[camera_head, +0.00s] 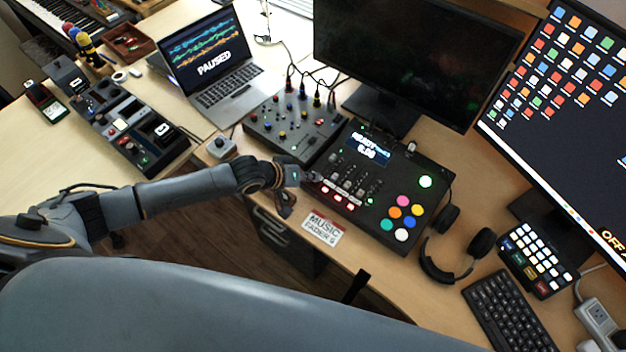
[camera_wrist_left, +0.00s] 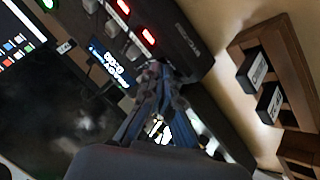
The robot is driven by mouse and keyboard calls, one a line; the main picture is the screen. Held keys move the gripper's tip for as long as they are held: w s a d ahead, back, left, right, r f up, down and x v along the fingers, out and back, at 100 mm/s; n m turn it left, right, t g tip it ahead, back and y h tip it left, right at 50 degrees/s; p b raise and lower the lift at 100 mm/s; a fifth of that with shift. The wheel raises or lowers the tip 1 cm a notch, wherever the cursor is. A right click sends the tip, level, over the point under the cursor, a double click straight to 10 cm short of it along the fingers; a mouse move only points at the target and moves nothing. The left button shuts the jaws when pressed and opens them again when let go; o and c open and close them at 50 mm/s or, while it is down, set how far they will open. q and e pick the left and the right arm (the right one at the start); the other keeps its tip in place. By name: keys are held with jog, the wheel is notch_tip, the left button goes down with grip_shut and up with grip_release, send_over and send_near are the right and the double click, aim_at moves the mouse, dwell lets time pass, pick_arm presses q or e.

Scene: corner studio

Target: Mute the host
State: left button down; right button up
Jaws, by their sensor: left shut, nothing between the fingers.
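The black audio console (camera_head: 408,172) lies on the desk right of centre. It has a small screen (camera_head: 367,150), faders (camera_head: 352,183), a row of red-lit buttons (camera_head: 336,198) along its near left edge and round coloured pads. My left gripper (camera_head: 315,177) is shut and empty at the console's left corner, close to the left end of the red-lit row. In the left wrist view its closed fingers (camera_wrist_left: 160,88) are over the console's edge, with two red-lit buttons (camera_wrist_left: 148,36) beyond them. I cannot tell whether they touch, or which button is the host's. My right gripper is not in view.
A grey mixer (camera_head: 291,125) with knobs stands left of the console. A small grey box with a knob (camera_head: 222,146) and a "MUSIC FADER 5" card (camera_head: 323,228) lie nearby. Headphones (camera_head: 457,258) and a keyboard (camera_head: 508,311) are at right. A laptop (camera_head: 213,75) reads "PAUSED".

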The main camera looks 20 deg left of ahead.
pick_arm(q)
jog(key=shift+s+f, duration=0.25)
jog(key=shift+f, duration=0.35)
dwell(0.4)
jog(key=shift+r, duration=0.1)
jog(key=shift+w+r+p, duration=0.1)
jog(key=shift+r+p, duration=0.4)
jog(key=shift+p, duration=0.2)
jog(key=shift+r, duration=0.15)
jog(key=shift+w+r, duration=0.1)
jog(key=shift+r, duration=0.05)
jog(key=shift+r+p, duration=0.25)
jog(key=shift+p, duration=0.15)
notch_tip(320, 180, up, 5)
jog(key=p, duration=0.5)
jog(key=shift+r+p, duration=0.2)
jog(key=shift+p, duration=0.1)
